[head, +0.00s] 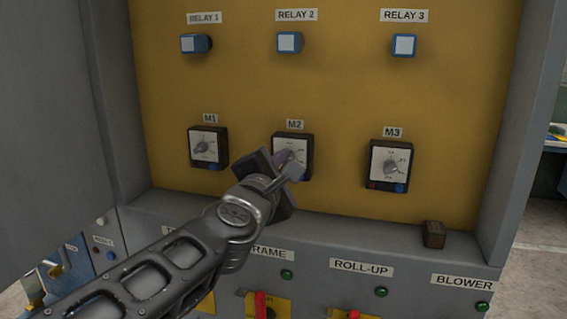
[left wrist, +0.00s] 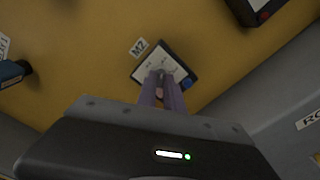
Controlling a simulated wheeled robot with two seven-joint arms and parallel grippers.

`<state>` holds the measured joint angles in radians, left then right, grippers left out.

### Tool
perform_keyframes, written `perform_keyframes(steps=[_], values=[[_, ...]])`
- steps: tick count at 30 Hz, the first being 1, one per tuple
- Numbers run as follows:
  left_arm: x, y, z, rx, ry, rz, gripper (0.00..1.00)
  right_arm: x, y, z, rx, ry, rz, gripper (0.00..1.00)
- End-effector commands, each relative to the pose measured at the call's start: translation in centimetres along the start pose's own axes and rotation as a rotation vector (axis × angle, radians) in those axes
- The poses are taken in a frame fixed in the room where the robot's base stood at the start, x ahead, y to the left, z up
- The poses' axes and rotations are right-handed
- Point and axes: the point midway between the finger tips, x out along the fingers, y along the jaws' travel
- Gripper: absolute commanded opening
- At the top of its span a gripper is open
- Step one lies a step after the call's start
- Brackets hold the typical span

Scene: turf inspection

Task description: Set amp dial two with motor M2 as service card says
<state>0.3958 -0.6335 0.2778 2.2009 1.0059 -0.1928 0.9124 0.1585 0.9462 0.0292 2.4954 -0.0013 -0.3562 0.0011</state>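The M2 amp dial (head: 294,152) is a black box with a white scale face and a blue button, on the yellow panel under the label M2. It also shows in the left wrist view (left wrist: 178,58). My left gripper (head: 289,163) is at the dial's face and covers much of it and its knob. In the left wrist view its two purple-grey fingers (left wrist: 161,88) reach the knob area close together; whether they grip the knob is unclear. The M1 dial (head: 207,147) and M3 dial (head: 389,166) stand either side. No service card is recognisable. My right gripper is not in view.
Relay buttons (head: 195,43), (head: 289,42) and (head: 404,45) sit above the dials. A ledge below carries a small dark brown block (head: 434,234). Under it are labels, green lamps (head: 381,291) and red handles (head: 261,304). Grey cabinet walls flank the panel.

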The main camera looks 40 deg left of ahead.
Motion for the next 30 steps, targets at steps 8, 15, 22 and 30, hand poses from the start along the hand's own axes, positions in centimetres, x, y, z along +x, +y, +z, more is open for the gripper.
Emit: perform_keyframes(steps=[8, 15, 22, 30], values=[[-0.01, -0.02, -0.01, 0.0, 0.0, 0.0, 0.0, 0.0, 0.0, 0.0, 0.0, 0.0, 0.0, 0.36], [-0.01, -0.05, -0.02, 0.0, 0.0, -0.001, 0.0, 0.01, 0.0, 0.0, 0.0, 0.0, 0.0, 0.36], [-0.01, -0.04, -0.01, 0.015, 0.0, -0.001, 0.0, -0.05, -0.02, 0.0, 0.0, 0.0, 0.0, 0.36], [-0.01, 0.0, 0.01, 0.107, 0.0, -0.001, 0.0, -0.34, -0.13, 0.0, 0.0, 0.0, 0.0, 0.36]])
